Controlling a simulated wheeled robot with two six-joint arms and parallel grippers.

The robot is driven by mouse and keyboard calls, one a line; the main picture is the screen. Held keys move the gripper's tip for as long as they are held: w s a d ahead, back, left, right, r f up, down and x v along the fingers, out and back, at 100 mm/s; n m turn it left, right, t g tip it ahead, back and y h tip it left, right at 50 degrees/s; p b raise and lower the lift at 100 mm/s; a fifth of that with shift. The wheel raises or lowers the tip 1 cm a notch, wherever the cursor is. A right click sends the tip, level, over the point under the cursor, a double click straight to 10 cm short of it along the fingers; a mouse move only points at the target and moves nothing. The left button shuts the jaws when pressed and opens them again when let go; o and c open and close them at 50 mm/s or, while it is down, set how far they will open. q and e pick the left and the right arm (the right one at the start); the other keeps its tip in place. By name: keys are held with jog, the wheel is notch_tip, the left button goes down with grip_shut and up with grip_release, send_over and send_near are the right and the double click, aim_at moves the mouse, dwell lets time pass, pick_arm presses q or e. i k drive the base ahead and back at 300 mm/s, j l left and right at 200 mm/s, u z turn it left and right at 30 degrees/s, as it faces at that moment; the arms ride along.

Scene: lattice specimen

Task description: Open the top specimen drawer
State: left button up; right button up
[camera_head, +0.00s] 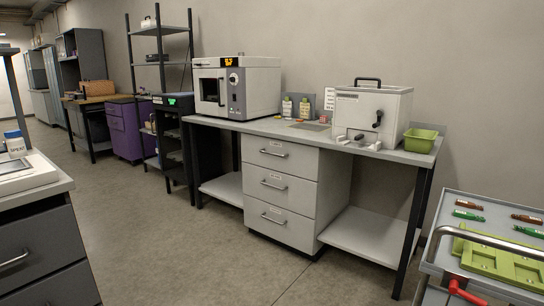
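A light grey unit of three drawers stands under the bench in the middle of the view. Its top drawer (281,156) is shut flush and has a bar handle (274,154) and a small label too small to read. The middle drawer (280,186) and bottom drawer (279,220) are shut too, each with a bar handle. Dark drawers (42,250) at the lower left also look shut, so the view alone does not name the specimen drawer. Neither of my grippers is in view.
The bench (341,148) carries a white oven-like machine (262,88), a white box with a black handle (384,108) and a green bin (420,140). A grey cart (480,200) stands at the lower right. The floor (190,250) before the drawers is clear.

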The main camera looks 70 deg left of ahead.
aim_at(301, 161)
jog(key=u, duration=2.3)
